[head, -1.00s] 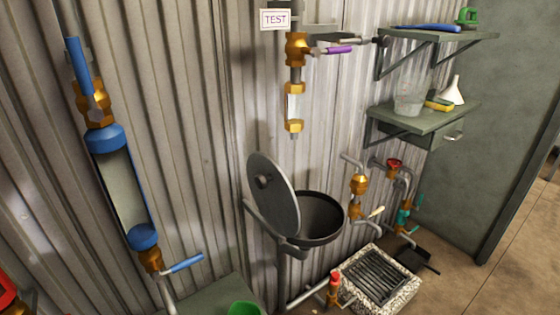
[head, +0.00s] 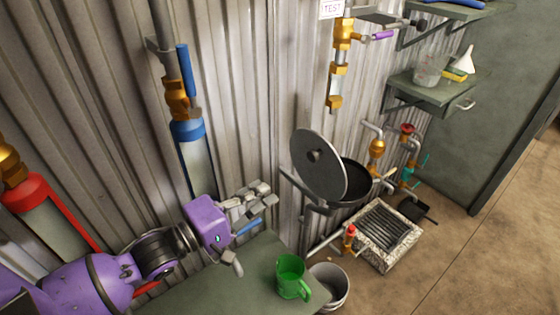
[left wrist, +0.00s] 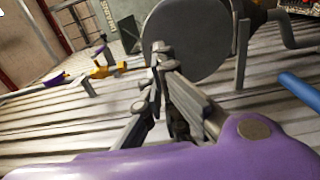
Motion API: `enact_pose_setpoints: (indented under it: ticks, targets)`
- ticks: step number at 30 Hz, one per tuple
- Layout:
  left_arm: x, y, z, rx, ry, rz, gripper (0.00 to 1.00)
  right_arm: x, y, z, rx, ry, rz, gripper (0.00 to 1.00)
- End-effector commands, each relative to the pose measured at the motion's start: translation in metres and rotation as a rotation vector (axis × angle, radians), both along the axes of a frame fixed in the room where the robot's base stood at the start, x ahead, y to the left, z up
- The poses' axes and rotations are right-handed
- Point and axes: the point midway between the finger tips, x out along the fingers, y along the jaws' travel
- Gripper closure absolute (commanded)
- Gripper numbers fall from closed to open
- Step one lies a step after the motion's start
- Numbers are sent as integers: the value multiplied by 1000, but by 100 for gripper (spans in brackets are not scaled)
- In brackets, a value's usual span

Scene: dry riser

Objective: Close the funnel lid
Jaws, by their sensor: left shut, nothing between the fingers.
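The funnel (head: 352,190) is a dark round bowl on the wall pipe, and its mouth is open. Its grey round lid (head: 322,165) stands raised and tilted at the left side of the bowl, with a small knob on its face. In the left wrist view the lid (left wrist: 188,42) is a grey disc just beyond the fingers. My left gripper (head: 268,194) is shut and empty, to the left of the lid and a little lower, apart from it in the head view. It also shows in the left wrist view (left wrist: 163,52). My right gripper is not in view.
A green table (head: 225,285) with a green mug (head: 291,277) lies below my left gripper. A bucket (head: 329,286) stands beside it. A stone-rimmed drain (head: 378,235) is below the funnel. A pipe with a brass valve (head: 337,85) hangs above. Blue-capped tube (head: 190,150) is left.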

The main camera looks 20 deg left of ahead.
Motion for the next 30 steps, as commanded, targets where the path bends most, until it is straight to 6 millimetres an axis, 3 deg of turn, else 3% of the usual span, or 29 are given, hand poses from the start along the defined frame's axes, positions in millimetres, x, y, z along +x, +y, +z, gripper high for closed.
enact_pose_setpoints:
  ticks: [10, 24, 30]
  targets:
    - [12, -7, 3, -22, 5, -3, 100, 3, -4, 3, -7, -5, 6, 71]
    - [92, -57, 7, -21, 4, -2, 100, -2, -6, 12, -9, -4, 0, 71]
    - [113, -70, 6, -19, 5, -1, 100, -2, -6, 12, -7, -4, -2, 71]
